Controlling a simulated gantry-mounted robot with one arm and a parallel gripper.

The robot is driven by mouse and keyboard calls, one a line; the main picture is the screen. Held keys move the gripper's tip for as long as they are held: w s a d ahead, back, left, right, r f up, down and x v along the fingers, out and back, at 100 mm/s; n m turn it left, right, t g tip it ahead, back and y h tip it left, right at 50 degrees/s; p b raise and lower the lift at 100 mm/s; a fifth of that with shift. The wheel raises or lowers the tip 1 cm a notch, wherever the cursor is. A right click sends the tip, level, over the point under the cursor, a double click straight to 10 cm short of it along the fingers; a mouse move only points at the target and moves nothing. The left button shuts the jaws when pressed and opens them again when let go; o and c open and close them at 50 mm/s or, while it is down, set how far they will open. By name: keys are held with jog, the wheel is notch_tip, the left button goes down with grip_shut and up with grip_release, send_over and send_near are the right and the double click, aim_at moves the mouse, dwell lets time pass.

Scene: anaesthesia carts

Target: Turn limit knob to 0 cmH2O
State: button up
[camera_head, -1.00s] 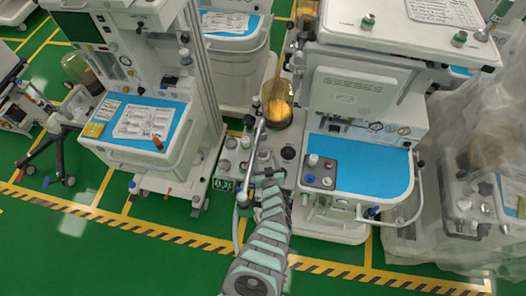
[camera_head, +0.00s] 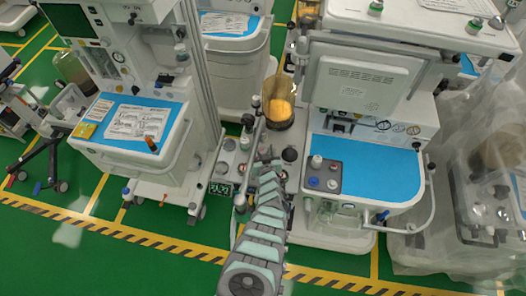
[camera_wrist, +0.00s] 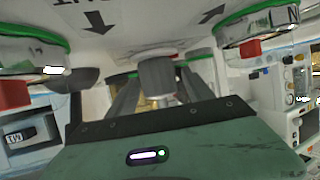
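In the wrist view a grey round knob (camera_wrist: 157,75), which looks like the limit knob, hangs below a white panel with black arrows. My gripper (camera_wrist: 160,92) has its two dark fingers apart, one on each side of this knob. Whether they touch it is unclear. In the head view my gripper (camera_head: 268,166) is over the breathing-circuit block, left of the blue worktop. The arm hides part of this block. The knob's scale and setting are not readable.
Two metal fittings with green rings, left (camera_wrist: 32,55) and right (camera_wrist: 258,32), flank my gripper closely. An amber-filled clear canister (camera_head: 279,102) stands just behind it. The blue worktop (camera_head: 375,170) is to the right, and another cart (camera_head: 140,125) stands left.

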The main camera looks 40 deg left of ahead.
jog(key=c, duration=1.2)
jog(key=shift+c, duration=0.2)
jog(key=shift+f, duration=0.15)
grip_shut()
